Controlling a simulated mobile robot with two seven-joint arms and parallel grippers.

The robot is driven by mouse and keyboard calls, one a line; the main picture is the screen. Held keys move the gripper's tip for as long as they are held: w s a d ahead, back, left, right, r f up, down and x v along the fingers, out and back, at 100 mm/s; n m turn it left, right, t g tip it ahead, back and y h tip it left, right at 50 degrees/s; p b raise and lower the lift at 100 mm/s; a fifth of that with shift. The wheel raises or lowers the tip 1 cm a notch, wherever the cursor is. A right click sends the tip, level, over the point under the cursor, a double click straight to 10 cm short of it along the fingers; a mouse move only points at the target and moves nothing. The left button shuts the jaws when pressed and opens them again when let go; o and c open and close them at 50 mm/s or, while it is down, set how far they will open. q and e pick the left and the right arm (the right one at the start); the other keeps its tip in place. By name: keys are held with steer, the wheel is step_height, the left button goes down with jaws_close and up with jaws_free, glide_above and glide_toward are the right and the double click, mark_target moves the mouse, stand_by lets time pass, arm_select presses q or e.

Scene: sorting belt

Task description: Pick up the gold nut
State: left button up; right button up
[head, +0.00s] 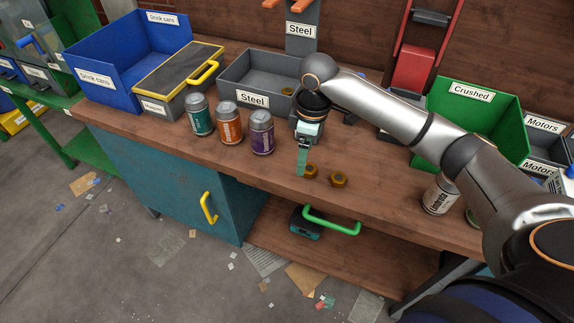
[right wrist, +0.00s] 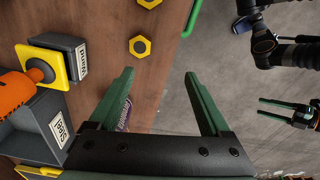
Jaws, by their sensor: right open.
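Two gold nuts lie on the brown bench top: a left one (head: 311,171) and a right one (head: 339,180) close beside it. In the right wrist view one nut (right wrist: 140,46) lies beyond the fingertips, and a second (right wrist: 149,3) is cut by the top edge. My right gripper (head: 302,174) points down just left of the left nut in the head view. Its green fingers (right wrist: 160,76) are wide apart with nothing between their tips. My left gripper (right wrist: 260,106) shows at the right of the wrist view, fingers apart and empty, off the bench. It is outside the head view.
Teal (head: 199,115), orange (head: 229,123) and purple (head: 262,132) cans stand left of my right gripper. A grey Steel bin (head: 252,99) is behind, with a gold piece inside. A green Crushed bin (head: 478,130) and white can (head: 439,194) are right. A green handle (head: 332,222) sits below the bench edge.

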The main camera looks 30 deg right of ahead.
step_height(320, 180, up, 4)
steer(key=w+d, duration=0.2)
steer(key=d, duration=0.1)
steer(key=b, duration=0.1)
glide_above(310, 168)
steer(key=shift+g+h, duration=0.3)
steer(key=f, duration=0.7)
steer(key=shift+s+a, duration=0.1)
steer(key=shift+a, duration=0.1)
step_height(310, 168, down, 5)
steer(key=shift+d+f, duration=0.1)
steer(key=shift+d, duration=0.05)
steer(key=shift+c, duration=0.3)
jaws_close()
